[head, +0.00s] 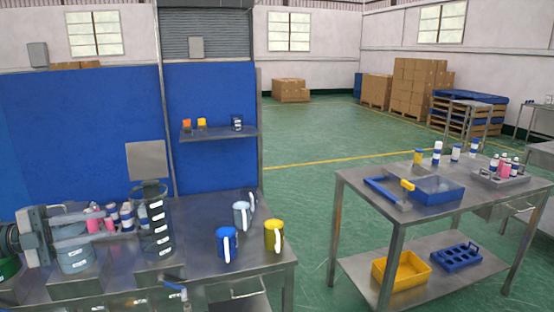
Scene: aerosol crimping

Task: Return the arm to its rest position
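My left gripper (70,222) is at the far left of the head view, with its arm coming in from the left edge. Its grey fingers look apart, with nothing clearly held between them. It is in front of a row of pink, white and blue cans (110,218) and above a grey labelled container (76,258). The fingertips are hard to separate from the cluttered equipment behind. My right gripper is not in view.
A dark labelled cylinder (157,232) stands right of the gripper. Blue (227,244), yellow (274,236) and grey (242,216) mugs stand on the steel bench (205,284). A second table (352,183) holds bottles and a blue tray (438,198). Green floor between is clear.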

